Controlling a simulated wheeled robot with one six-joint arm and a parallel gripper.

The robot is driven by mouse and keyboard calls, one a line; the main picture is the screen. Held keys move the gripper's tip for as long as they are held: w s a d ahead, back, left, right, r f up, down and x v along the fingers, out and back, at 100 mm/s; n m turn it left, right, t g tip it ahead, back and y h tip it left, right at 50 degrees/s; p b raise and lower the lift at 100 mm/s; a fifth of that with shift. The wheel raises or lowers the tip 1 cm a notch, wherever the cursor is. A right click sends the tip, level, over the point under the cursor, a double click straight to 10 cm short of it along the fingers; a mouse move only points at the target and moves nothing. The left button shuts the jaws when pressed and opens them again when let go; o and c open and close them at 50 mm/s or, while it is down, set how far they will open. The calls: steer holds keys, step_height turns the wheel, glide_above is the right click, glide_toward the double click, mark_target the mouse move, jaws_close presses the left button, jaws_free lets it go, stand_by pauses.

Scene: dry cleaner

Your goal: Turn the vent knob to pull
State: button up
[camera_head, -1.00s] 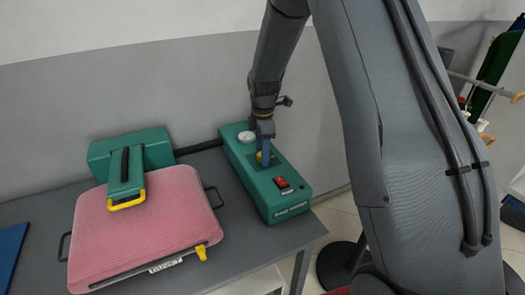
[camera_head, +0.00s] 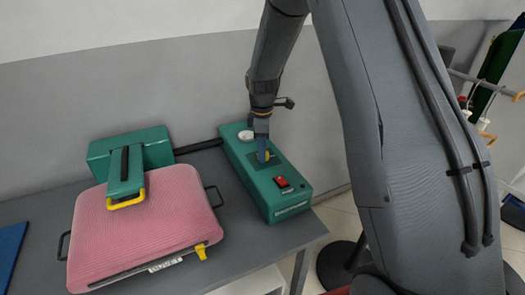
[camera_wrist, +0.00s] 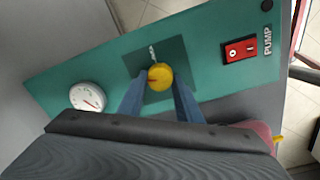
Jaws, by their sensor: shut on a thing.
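The yellow vent knob (camera_wrist: 160,76) sits on a dark square plate of the green control box (camera_wrist: 205,70). A dark red mark on the knob points to the left in the wrist view. A small white label stands just above the knob, too small to read. My gripper (camera_wrist: 159,84) has its two blue fingers on either side of the knob, shut on it. In the head view my gripper (camera_head: 263,155) reaches down to the box (camera_head: 240,158), and only a bit of yellow shows beside the finger.
A red rocker switch (camera_wrist: 240,51) marked PUMP and a white round gauge (camera_wrist: 87,97) flank the knob on the box. A pink-padded press (camera_head: 145,225) with a green, yellow-handled head stands left on the grey table (camera_head: 245,245). A blue mat (camera_head: 10,250) lies far left.

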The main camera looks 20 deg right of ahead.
steer(key=m, duration=0.7)
steer(key=shift+w+b, duration=0.2)
steer(key=shift+b, duration=0.15)
steer(key=m, duration=0.4)
steer(key=shift+m+g+b, duration=0.3)
steer(key=shift+m+b, duration=0.1)
steer(key=shift+m, duration=1.3)
steer(key=shift+d, duration=0.1)
steer(key=o, duration=1)
steer(key=shift+o, duration=0.2)
steer(key=shift+r, duration=0.1)
steer(key=shift+a+r+b, duration=0.15)
steer(key=shift+r+b, duration=0.4)
steer(key=shift+r, duration=1.35)
steer(key=shift+a+r+b, duration=0.1)
steer(key=shift+r+b, duration=0.4)
steer(key=shift+r, duration=1.4)
